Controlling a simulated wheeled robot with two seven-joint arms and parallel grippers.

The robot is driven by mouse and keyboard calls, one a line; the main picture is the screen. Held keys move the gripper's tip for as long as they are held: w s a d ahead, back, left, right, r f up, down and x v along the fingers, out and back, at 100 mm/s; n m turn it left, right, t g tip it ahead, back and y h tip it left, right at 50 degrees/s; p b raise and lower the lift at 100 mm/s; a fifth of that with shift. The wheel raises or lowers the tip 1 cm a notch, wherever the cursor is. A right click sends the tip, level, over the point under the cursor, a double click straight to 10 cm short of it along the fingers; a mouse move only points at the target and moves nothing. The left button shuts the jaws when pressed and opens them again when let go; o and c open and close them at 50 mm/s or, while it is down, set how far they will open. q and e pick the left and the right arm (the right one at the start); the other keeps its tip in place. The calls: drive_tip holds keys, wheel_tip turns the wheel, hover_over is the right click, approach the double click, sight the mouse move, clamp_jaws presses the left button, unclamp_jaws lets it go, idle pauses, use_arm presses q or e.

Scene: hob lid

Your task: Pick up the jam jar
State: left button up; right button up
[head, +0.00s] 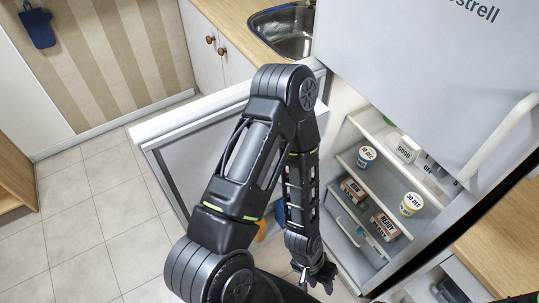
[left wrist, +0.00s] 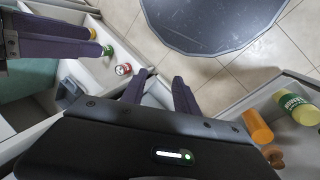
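I cannot tell for certain which item is the jam jar. A small red and white container (left wrist: 123,69) stands in the open fridge in the left wrist view, a little left of my left gripper (left wrist: 158,88). That gripper's two fingers are apart with nothing held between them. In the head view the left gripper (head: 322,276) hangs low in front of the fridge, its fingers small and dark. Dark purple fingers, apparently my right gripper's, enter the left wrist view from the upper left. Their opening is unclear, and the right gripper does not show clearly in the head view.
A green container (left wrist: 108,50) is beside the red one. The door shelf holds an orange bottle (left wrist: 258,126) and a green-labelled bottle (left wrist: 297,107). The tiled floor (head: 90,220) is clear.

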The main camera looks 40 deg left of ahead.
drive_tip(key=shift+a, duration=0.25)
